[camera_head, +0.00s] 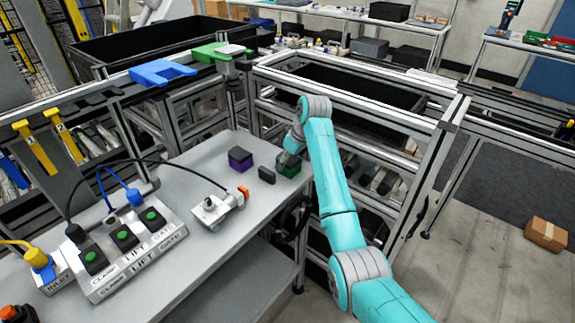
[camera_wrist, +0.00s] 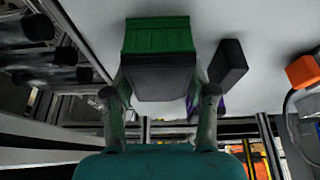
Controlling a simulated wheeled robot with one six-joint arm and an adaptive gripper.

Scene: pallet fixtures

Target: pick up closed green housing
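The closed green housing (camera_head: 288,170) is a small box with a green body and dark top, standing on the grey table near its far right edge. In the wrist view the green housing (camera_wrist: 158,38) shows its green side and a dark face. My gripper (camera_head: 291,150) is right at it in the head view, partly covering it. In the wrist view the fingers of my gripper (camera_wrist: 161,92) are spread, one on each side of the housing's dark part. I cannot tell whether they touch it.
A small black block (camera_head: 267,174) stands just left of the green housing, and a purple housing (camera_head: 240,160) is further left. A metal fixture with an orange tip (camera_head: 214,208) and a switch box (camera_head: 130,245) with cables are nearer. A metal frame rack (camera_head: 350,92) stands behind.

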